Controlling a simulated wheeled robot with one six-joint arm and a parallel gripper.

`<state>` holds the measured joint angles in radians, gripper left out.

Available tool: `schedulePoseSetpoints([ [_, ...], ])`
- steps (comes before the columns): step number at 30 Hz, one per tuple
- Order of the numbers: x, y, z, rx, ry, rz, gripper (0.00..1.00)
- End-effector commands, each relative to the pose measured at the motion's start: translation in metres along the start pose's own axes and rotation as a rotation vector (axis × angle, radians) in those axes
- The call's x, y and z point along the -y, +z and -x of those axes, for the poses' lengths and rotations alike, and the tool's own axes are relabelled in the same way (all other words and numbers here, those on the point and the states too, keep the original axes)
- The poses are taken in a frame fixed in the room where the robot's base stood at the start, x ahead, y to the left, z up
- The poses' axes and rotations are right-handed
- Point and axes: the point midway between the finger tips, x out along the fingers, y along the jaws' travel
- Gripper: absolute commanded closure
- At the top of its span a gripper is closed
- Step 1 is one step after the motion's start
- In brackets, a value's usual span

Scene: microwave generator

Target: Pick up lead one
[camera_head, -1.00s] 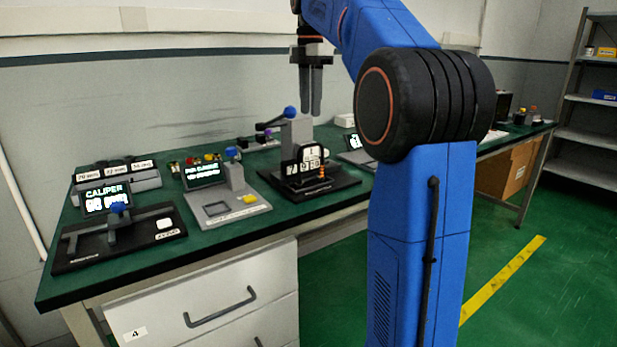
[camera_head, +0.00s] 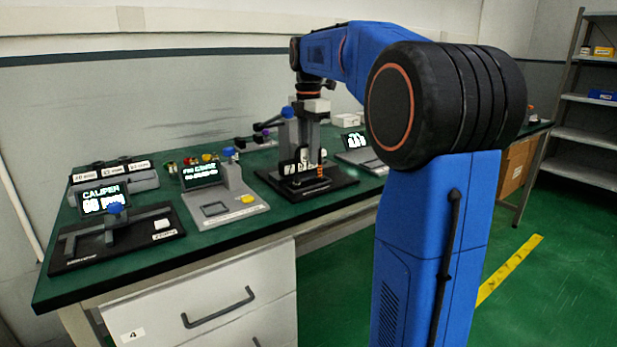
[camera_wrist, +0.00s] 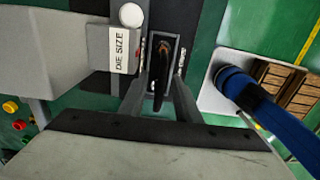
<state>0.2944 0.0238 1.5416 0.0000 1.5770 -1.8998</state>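No part is clearly marked as lead one. My gripper (camera_head: 309,148) points down over the dark-based station with the blue-knobbed post. In the wrist view its two grey fingers (camera_wrist: 165,82) stand apart on either side of a slim black piece (camera_wrist: 158,88) with an orange-brown end. A gap shows between the fingers and this piece; whether either touches it is unclear. A block labelled DIE SIZE (camera_wrist: 122,50) sits just left of the fingers. In the head view the fingers partly hide the station's dials, and the black piece cannot be made out.
A caliper station (camera_head: 118,235) and a grey station with a screen (camera_head: 225,200) stand to the left on the green bench. Another screen device (camera_head: 356,146) is close to the right. The blue-knobbed post (camera_head: 288,112) stands close beside my gripper.

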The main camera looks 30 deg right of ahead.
Motion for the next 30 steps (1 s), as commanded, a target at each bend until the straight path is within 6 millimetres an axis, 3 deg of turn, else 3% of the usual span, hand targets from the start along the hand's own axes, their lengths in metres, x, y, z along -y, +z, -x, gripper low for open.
schedulePoseSetpoints([
  [6,0.0,0.0,-0.021,0.0,0.001,0.0,0.7],
  [14,0.0,0.0,-0.022,0.0,0.001,0.0,0.7],
  [18,0.0,0.0,-0.022,0.0,0.001,0.0,1.0],
  [30,-0.001,0.0,-0.017,0.001,0.002,0.0,1.0],
])
